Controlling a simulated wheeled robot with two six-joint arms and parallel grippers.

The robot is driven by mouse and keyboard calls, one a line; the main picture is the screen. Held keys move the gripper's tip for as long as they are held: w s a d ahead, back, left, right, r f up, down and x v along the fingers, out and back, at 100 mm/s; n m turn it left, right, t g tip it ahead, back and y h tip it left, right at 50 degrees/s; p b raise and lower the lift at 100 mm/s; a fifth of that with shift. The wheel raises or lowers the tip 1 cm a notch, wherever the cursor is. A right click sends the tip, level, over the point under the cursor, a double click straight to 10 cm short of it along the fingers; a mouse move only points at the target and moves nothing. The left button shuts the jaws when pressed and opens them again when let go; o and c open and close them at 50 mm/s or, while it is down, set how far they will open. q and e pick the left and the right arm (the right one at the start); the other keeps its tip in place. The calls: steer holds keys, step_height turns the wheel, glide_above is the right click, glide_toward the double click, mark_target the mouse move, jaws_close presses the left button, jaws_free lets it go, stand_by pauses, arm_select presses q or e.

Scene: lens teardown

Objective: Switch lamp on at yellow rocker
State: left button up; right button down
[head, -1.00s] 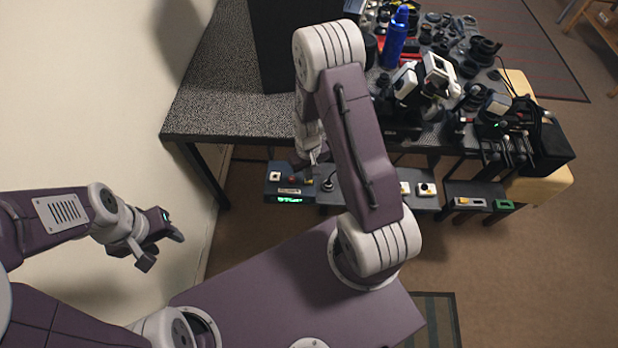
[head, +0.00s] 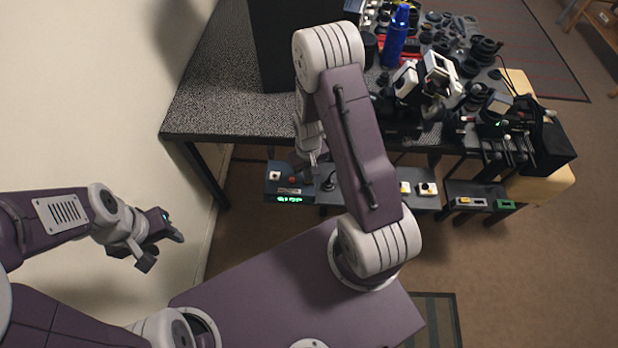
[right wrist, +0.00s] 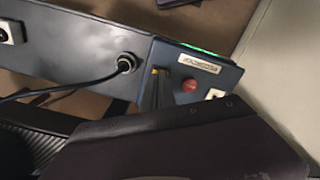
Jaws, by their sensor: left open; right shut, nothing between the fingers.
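A dark control box (head: 270,190) hangs at the front edge below the table, with a lit green display (head: 289,199), a red button (head: 292,180) and a white switch (head: 275,175). In the right wrist view a small yellow spot (right wrist: 155,71), likely the yellow rocker, shows at the tip of my right gripper (right wrist: 158,88), left of the red button. The gripper partly covers it; I cannot tell whether they touch. My right gripper (head: 313,163) is shut and empty, pointing down at the box. My left gripper (head: 164,246) is open and empty, far left near the wall.
A cable plugs into a round socket (right wrist: 126,63) beside the box. Other panels with white (head: 405,188) and yellow-and-black (head: 427,189) controls lie further right. The table (head: 230,105) is crowded with lens parts and a blue bottle (head: 397,38) at its right half.

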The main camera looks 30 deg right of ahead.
steer(key=shift+f+b, duration=0.35)
steer(key=shift+f, duration=0.2)
step_height(320, 180, up, 7)
steer(key=p, duration=0.6)
steer(key=shift+p, duration=0.3)
